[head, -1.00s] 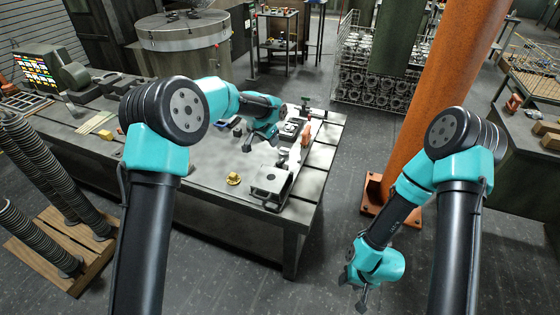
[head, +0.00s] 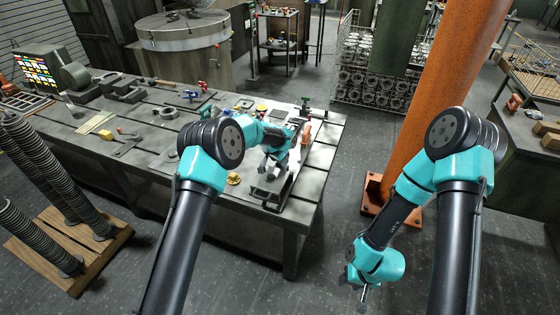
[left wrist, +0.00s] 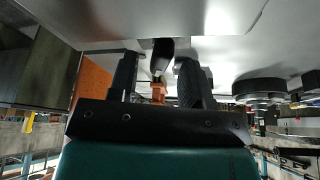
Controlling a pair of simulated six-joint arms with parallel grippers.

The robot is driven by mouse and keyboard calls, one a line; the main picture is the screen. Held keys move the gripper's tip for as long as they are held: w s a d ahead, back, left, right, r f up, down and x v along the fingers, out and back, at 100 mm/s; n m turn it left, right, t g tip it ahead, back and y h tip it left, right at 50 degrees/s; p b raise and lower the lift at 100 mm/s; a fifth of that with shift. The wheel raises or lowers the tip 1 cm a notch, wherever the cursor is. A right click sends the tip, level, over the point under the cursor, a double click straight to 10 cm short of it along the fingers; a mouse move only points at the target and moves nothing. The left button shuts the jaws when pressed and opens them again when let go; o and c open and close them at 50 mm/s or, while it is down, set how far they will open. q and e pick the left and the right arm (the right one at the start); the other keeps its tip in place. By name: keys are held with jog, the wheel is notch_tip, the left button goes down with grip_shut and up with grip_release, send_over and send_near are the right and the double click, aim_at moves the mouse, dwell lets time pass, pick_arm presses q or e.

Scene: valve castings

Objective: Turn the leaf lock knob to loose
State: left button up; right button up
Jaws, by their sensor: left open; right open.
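A grey metal fixture (head: 272,196) stands at the front right corner of the steel bench. My left gripper (head: 268,170) is over it, pointing down, and hides part of it. In the left wrist view my left gripper (left wrist: 158,82) is open, with its two dark fingers apart. A dark rounded piece (left wrist: 162,52) shows between and beyond the fingers, with a small orange part by it. I cannot tell whether the dark piece is the leaf lock knob or whether a finger touches it. My right gripper (head: 356,290) is open and empty, low over the floor.
A small brass part (head: 234,178) lies left of the fixture on the bench (head: 317,178). An orange piece (head: 305,133) stands behind my left gripper. Red and blue valve pieces (head: 197,90) stand farther back. An orange column (head: 432,100) rises behind my right arm.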

pick_arm(q)
jog(key=shift+w+d+f, duration=0.15)
jog(key=shift+f, duration=0.3)
grip_shut()
